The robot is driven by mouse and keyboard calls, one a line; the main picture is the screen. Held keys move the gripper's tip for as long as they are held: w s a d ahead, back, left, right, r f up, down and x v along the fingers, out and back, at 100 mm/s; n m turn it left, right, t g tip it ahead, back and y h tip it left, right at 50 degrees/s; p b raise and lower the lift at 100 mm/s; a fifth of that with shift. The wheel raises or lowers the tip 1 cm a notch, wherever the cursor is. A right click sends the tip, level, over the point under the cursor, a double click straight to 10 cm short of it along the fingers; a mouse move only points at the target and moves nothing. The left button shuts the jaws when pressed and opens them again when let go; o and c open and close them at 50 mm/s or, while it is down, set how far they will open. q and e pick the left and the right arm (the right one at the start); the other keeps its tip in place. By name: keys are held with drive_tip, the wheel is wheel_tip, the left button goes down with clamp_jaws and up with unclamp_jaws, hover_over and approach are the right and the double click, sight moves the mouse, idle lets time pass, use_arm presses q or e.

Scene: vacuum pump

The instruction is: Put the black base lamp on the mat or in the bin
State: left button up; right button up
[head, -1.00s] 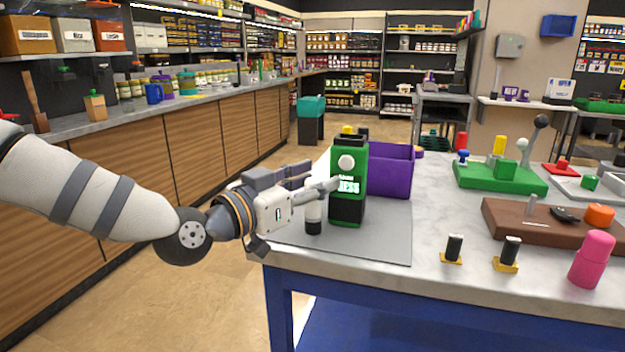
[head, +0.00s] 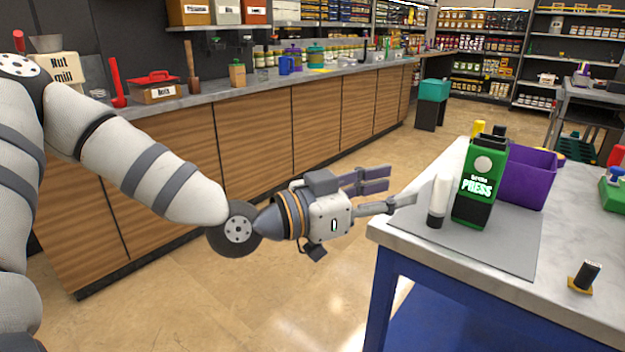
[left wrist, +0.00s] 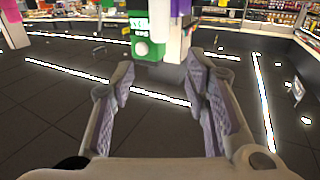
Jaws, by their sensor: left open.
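The lamp (head: 439,200), a white cylinder with a black base, stands upright on the grey mat (head: 510,245) in the head view. It is just left of a green and black press. The purple bin (head: 525,178) stands behind the press. My left gripper (head: 399,188) is open and empty, left of the lamp and apart from it, near the table's left edge. In the left wrist view, its two fingers (left wrist: 160,88) are spread with nothing between them. My right gripper is not in view.
The press (head: 478,185) stands close beside the lamp on the mat. A small black piece on a yellow base (head: 584,277) stands at the right of the table. A long wooden counter (head: 260,125) runs along the left, with open floor between.

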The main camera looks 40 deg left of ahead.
use_arm(q)
drive_tip(key=s+d+f+n+g+y, duration=0.15)
drive_tip(key=s+f+g, duration=0.5)
drive_tip(key=f, duration=0.85)
drive_tip(key=s+d+f+n+g+y, duration=0.1)
drive_tip(key=s+f+n+g+y, duration=0.2)
drive_tip(key=s+f, duration=0.9)
drive_tip(key=s+a+f+g+y, duration=0.1)
drive_tip(key=s+f+g, duration=0.2)
drive_tip(key=s, duration=0.4)
drive_tip(key=s+a+f+n+g+y, duration=0.1)
drive_tip(key=s+a+f+g, duration=0.1)
drive_tip(key=s+f, duration=0.2)
drive_tip(key=s+a+f+g+y, duration=0.2)
drive_tip(key=s+f+g, duration=0.1)
drive_tip(key=s, duration=0.7)
drive_tip(key=shift+s+f+g+p, duration=0.3)
drive_tip(key=shift+s+f+g, duration=0.1)
drive_tip(key=shift+f, duration=0.3)
drive_tip(key=shift+n, duration=0.25)
